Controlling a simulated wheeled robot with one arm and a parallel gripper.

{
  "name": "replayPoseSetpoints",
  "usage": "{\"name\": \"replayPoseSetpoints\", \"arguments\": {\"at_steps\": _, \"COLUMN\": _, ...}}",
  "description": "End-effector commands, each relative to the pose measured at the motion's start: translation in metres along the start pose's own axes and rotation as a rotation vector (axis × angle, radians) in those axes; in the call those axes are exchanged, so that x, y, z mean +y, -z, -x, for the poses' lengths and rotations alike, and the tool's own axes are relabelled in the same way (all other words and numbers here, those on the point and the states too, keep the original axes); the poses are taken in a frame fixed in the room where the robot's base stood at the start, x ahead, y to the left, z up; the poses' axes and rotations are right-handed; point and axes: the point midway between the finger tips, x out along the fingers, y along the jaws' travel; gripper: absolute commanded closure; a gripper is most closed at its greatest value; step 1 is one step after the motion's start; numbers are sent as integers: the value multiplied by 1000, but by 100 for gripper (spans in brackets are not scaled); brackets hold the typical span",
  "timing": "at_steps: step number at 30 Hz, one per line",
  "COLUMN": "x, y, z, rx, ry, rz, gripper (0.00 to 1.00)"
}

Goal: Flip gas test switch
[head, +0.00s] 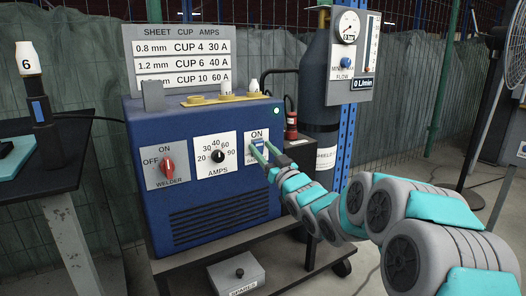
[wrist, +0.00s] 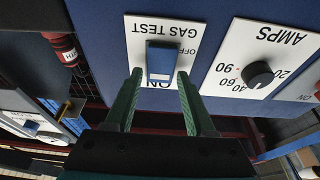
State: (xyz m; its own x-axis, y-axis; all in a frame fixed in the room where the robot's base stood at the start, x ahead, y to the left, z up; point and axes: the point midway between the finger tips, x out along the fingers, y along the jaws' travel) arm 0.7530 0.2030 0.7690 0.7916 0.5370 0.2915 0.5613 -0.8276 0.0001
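The gas test switch (head: 258,143) is a blue rocker on a white plate, at the right of the blue welder's front panel. In the wrist view the picture is upside down and the rocker (wrist: 162,62) sits between the words OFF and ON. My gripper (head: 260,150) is in front of the plate. In the wrist view my gripper (wrist: 159,74) is open, with one green finger on each side of the rocker's ON end. Nothing is held. I cannot tell whether the fingertips touch the rocker or plate, nor which way the rocker is tilted.
A red welder knob (head: 167,167) and a black amps knob (head: 218,156) are left of the switch. A gas cylinder (head: 318,110) with a flow panel stands behind on the right. A dark bench (head: 40,165) is at left. A spares box (head: 237,273) sits low in front.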

Motion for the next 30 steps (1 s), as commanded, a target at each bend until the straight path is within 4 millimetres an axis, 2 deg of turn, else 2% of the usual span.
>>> {"name": "replayPoseSetpoints", "arguments": {"at_steps": 1, "x": 0, "y": 0, "z": 0, "rx": 0, "ry": 0, "rz": 0, "gripper": 38}}
{"name": "replayPoseSetpoints", "arguments": {"at_steps": 4, "x": 0, "y": 0, "z": 0, "rx": -1, "ry": 0, "rz": 0, "gripper": 28}}
{"name": "replayPoseSetpoints", "arguments": {"at_steps": 14, "x": 0, "y": 0, "z": 4, "rx": -2, "ry": -1, "rz": 0, "gripper": 28}}
{"name": "replayPoseSetpoints", "arguments": {"at_steps": 30, "x": 1, "y": -1, "z": 73, "rx": -4, "ry": -2, "rz": 0, "gripper": 28}}
